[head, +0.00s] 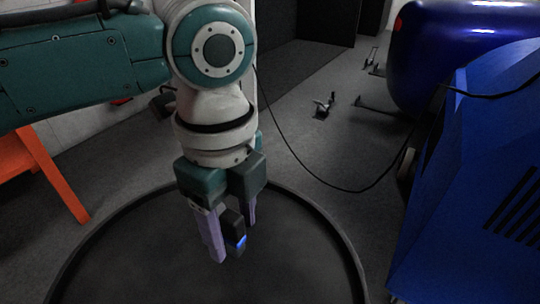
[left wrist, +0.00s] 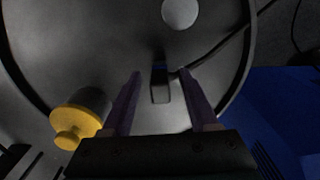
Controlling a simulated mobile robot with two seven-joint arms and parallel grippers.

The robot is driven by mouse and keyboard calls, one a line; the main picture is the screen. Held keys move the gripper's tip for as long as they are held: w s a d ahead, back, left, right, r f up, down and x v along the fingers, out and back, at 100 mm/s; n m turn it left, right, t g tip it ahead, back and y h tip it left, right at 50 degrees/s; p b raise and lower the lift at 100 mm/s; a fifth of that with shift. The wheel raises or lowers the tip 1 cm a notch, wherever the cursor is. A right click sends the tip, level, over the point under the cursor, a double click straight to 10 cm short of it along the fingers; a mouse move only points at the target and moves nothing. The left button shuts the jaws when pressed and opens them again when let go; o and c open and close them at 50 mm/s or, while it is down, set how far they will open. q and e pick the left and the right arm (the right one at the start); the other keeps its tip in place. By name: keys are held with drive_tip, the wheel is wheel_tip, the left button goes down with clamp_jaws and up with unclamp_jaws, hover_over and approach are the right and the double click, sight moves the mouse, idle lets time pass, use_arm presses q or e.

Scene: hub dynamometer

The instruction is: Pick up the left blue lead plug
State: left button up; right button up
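The blue lead plug (head: 237,228) is a small dark block with a blue mark, seen between and just behind the fingers of my left gripper (head: 234,238) in the head view. In the left wrist view the plug (left wrist: 160,86) lies between the two pale purple fingers of my left gripper (left wrist: 160,76), with a gap on each side. The fingers are apart and do not appear to touch it. I cannot tell from these views whether it rests on the surface below. My right gripper is in neither view.
A dark round table with a raised rim (head: 345,245) lies below the gripper. A yellow-topped dark cylinder (left wrist: 80,118) and a grey disc (left wrist: 180,13) show in the wrist view. A black cable (head: 330,188) loops toward the blue machine (head: 490,180) at right. An orange stand (head: 50,172) is at left.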

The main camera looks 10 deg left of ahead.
use_arm(q)
clamp_jaws()
drive_tip(key=shift+r, duration=0.1)
idle(0.6)
